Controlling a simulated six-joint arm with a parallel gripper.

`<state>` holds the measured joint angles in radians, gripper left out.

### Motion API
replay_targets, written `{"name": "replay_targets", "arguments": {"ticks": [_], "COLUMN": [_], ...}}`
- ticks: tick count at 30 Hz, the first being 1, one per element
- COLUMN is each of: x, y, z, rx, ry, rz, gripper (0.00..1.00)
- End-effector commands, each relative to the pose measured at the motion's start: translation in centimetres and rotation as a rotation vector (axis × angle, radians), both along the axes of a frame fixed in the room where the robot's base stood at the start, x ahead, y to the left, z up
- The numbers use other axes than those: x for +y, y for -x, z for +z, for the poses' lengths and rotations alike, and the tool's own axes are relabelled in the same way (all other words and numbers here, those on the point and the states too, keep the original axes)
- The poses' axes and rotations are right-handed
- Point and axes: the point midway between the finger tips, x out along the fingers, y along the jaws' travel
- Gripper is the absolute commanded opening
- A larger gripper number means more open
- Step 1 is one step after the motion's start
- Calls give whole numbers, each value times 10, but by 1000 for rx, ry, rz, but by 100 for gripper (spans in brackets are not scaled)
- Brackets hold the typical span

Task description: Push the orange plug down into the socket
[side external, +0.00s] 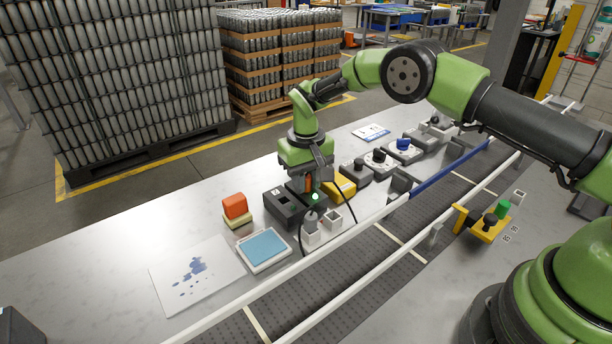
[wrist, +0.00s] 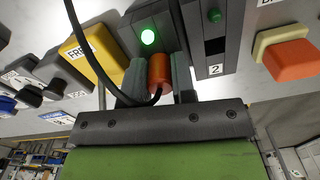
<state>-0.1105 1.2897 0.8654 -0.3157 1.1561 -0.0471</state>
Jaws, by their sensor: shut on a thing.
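The orange plug (wrist: 160,73) is between the two fingers of my gripper (wrist: 158,80) in the wrist view, with a black cable running from it. The plug also shows as a small orange patch in the side view (side external: 308,183), under my gripper (side external: 307,179). My gripper is shut on the plug and points down at a dark grey box (wrist: 196,20). A green lamp (wrist: 148,37) on that box is lit beside the plug. The plug's far end meets the box; the socket opening is hidden, so its depth cannot be told.
Beside the plug stands a dark unit labelled 2 (wrist: 215,72). A yellow labelled block (side external: 341,186) is close on the other side. An orange-topped block (side external: 235,206), a blue ink pad (side external: 264,249) and a stained sheet (side external: 197,273) lie left. A railed conveyor (side external: 375,240) runs in front.

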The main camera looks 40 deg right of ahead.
Motion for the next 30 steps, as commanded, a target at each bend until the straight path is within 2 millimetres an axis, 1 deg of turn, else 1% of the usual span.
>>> {"name": "replay_targets", "arguments": {"ticks": [1, 4, 5, 13, 16, 20, 24, 27, 30], "x": [0, 0, 0, 0, 0, 0, 0, 0, 0], "y": [0, 0, 0, 0, -1, -1, -1, -1, 0], "z": [-1, 0, 0, 1, 8, 30, 59, 77, 90], "rx": [0, 0, 0, 0, -2, -4, -5, -5, -3], "ry": [0, 0, 0, 0, -1, -1, -1, 0, -1], "rz": [0, 0, 0, -1, -1, -2, -2, -1, -1], "gripper": [27, 50, 54, 54, 54, 54, 54, 54, 54]}}
